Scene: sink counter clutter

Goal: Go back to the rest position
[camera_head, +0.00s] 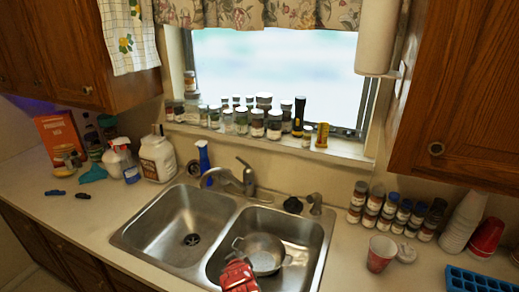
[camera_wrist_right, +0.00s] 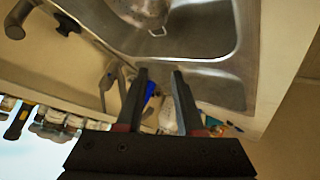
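My right gripper (camera_wrist_right: 159,74) shows in the right wrist view. Its two dark fingers stand apart with a clear gap, and nothing is held between them. That view is turned over, with the sink at the top and the window at the lower left. The fingers appear in front of the sink's rim and the faucet area, touching nothing that I can see. My left gripper is not in view. A red, ridged shape (camera_head: 238,276) at the bottom edge of the head view overlaps the front of the pot; I cannot tell what it is.
A metal pot (camera_head: 262,252) sits in the right basin of the double sink (camera_head: 150,230). The faucet (camera_head: 235,182) stands behind. Bottles crowd the left counter; spice jars (camera_head: 385,213), a red cup (camera_head: 380,254) and stacked cups (camera_head: 463,222) stand right. The left counter's front is mostly clear.

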